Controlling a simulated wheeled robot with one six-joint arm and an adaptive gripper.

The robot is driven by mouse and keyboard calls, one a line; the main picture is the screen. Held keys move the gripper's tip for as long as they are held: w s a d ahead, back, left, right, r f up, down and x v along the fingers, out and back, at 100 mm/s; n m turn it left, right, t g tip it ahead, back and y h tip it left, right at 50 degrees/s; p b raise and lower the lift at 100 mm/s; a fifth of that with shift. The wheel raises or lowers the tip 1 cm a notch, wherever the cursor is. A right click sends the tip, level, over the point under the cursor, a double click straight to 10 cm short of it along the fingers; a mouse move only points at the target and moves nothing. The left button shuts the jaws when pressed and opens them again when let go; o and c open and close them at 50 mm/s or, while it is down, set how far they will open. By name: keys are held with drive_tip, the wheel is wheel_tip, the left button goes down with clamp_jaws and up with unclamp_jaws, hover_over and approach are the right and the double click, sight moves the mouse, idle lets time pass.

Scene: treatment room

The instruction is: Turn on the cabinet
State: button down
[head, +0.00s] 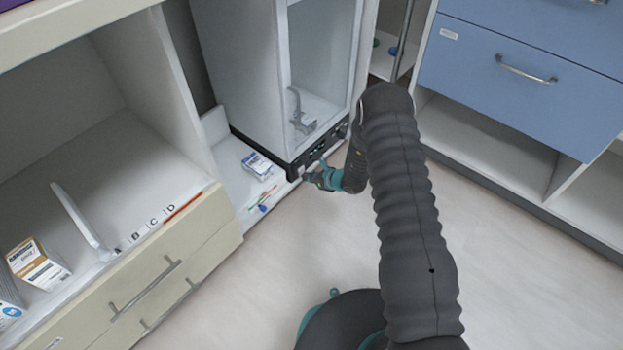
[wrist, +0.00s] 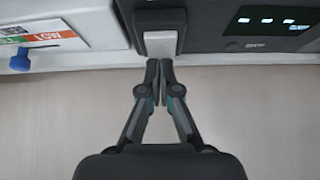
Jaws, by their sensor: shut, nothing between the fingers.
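The cabinet (head: 240,70) is a tall grey-white unit with a glass front and a black control panel (head: 315,152) along its base. In the wrist view the panel (wrist: 215,35) carries a light grey switch (wrist: 160,43) in a dark surround, with several small lit white-blue marks (wrist: 267,20) to its right. My gripper (head: 305,177) is at the left end of the panel. Its fingertips (wrist: 159,64) are together, directly below the switch in the wrist view. They look very close to it or touching; I cannot tell which.
A small box (head: 257,164) sits on the white ledge. Beige drawers (head: 160,270) stand left, blue drawers (head: 515,75) right. The floor (head: 520,270) is clear.

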drive_tip(key=shift+f, duration=0.1)
drive_tip(key=b, duration=0.1)
drive_tip(key=a+b, duration=0.1)
drive_tip(key=b, duration=0.1)
drive_tip(key=shift+w+f, duration=0.2)
drive_tip(key=shift+w, duration=0.15)
drive_tip(key=shift+a+r, duration=0.1)
drive_tip(key=shift+r, duration=0.05)
drive_tip(key=shift+w+r, duration=0.1)
drive_tip(key=shift+r, duration=0.7)
drive_tip(key=s+d+r, duration=0.1)
drive_tip(key=s+d, duration=0.8)
drive_tip(key=d, duration=0.2)
drive_tip(key=shift+d+r, duration=0.15)
drive_tip(key=shift+s, duration=0.1)
